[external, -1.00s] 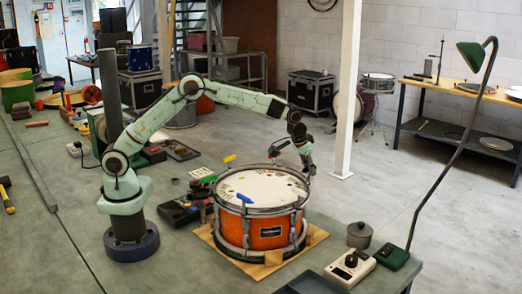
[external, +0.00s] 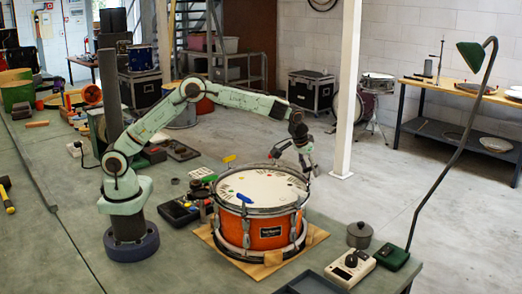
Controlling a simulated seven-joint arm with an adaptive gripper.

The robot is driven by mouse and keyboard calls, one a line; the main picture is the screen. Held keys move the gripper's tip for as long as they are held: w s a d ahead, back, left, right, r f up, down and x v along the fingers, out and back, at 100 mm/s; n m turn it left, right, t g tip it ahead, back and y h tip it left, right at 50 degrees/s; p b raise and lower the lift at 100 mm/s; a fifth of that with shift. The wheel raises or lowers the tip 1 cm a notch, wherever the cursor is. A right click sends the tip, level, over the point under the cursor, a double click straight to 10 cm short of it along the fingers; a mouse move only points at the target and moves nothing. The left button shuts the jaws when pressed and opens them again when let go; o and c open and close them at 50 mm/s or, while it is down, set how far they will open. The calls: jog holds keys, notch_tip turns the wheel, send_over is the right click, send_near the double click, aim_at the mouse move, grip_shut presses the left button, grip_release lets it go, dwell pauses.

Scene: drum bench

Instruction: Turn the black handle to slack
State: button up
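An orange drum (external: 266,234) with a pale head (external: 262,190) and metal rims stands upright on a wooden board (external: 222,246). A yellow handle (external: 229,159) stands at its far left rim, and a blue handle (external: 244,198) at its near left rim. My gripper (external: 305,164) is at the drum's far right rim, tilted downward. A small dark shape (external: 275,152) shows at the far rim, left of my gripper; I cannot tell whether it is the black handle. The black handle is not clearly visible. The fingers are too small to read, and contact cannot be told.
A dark tray of parts (external: 180,211) lies left of the drum. A lidded grey pot (external: 359,235), a white meter box (external: 350,268) and the green base (external: 392,257) of a tall lamp stand to the right. The bench is clear in front of my base.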

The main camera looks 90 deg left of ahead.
jog(key=v, duration=1.2)
jog(key=s+d+r+t, duration=0.2)
jog(key=s+r, duration=0.9)
jog(key=s+d+f+m+g, duration=0.1)
jog(key=s+d+f+m, duration=0.1)
jog(key=s+f, duration=0.3)
jog(key=s+d+f+m+g+h, duration=0.1)
jog(key=s+f, duration=0.5)
jog(key=s, duration=0.6)
jog(key=s+d+f+m+g+h, duration=0.1)
jog(key=s+d+f+m+g, duration=0.1)
jog(key=s, duration=0.7)
notch_tip(320, 180, down, 4)
jog(key=shift+d+r+m+g, duration=0.15)
jog(key=shift+d+m+g, duration=0.15)
jog(key=shift+m+g, duration=0.6)
